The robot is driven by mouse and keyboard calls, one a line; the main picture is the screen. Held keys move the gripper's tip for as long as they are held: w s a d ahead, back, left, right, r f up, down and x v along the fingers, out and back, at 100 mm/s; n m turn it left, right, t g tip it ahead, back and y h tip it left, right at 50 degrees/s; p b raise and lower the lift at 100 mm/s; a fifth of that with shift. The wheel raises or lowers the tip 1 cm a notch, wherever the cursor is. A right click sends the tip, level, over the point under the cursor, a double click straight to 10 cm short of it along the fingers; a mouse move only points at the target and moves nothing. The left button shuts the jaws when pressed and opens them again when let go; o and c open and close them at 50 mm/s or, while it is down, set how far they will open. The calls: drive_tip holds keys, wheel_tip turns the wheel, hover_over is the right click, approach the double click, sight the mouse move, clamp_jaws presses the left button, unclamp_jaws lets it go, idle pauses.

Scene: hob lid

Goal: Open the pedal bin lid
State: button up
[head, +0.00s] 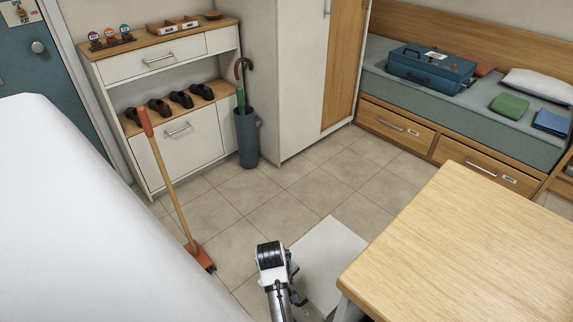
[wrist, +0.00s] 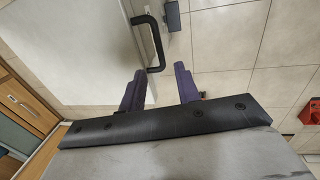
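A pale flat panel (head: 328,250), which looks like the pedal bin's lid, lies beside the wooden table in the head view. In the wrist view a white panel (wrist: 95,45) carries a black bar handle (wrist: 158,45). My gripper (wrist: 160,72) is open, with its two dark purple fingers apart. The handle's lower bend shows at the gap between the fingertips, closest to the left finger; I cannot tell whether they touch. In the head view my arm's end covers part of the panel's left side and hides the fingers. No pedal is visible.
A wooden table (head: 470,250) stands close on the right. A broom (head: 172,190) leans on the shoe cabinet (head: 190,145), left. An umbrella stand (head: 246,138) is beside it. Tiled floor between is clear.

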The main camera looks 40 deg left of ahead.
drive_tip(key=f, duration=0.2)
drive_tip(key=w+f, duration=0.1)
drive_tip(key=f, duration=0.4)
drive_tip(key=shift+w, duration=0.15)
clamp_jaws()
